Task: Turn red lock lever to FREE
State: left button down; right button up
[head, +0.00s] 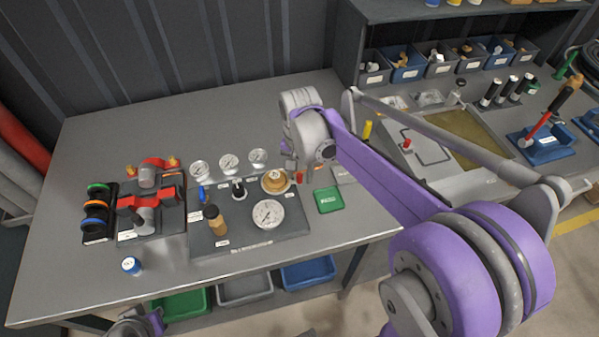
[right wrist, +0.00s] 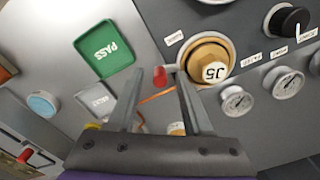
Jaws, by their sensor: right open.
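The red lever (right wrist: 159,77) is a small red piece beside the brass knob marked J5 (right wrist: 213,60), in the right wrist view. In the head view the brass knob (head: 275,181) sits on the dark panel (head: 230,241), and a small red piece (head: 299,177) shows just right of it. My right gripper (right wrist: 160,82) is open, with one finger on each side of the red lever. I cannot tell whether either finger touches it. The lever's position marking is not readable. My left gripper is not in view; only a grey and purple arm part shows at the bottom left.
Gauges (head: 268,214) and a black knob (head: 238,188) stand close around the brass knob. A green PASS tray (head: 328,200) lies right of the panel. The bench's front left is mostly clear, except a blue-topped jar (head: 131,266).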

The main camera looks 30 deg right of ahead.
grip_shut()
dwell(1.4)
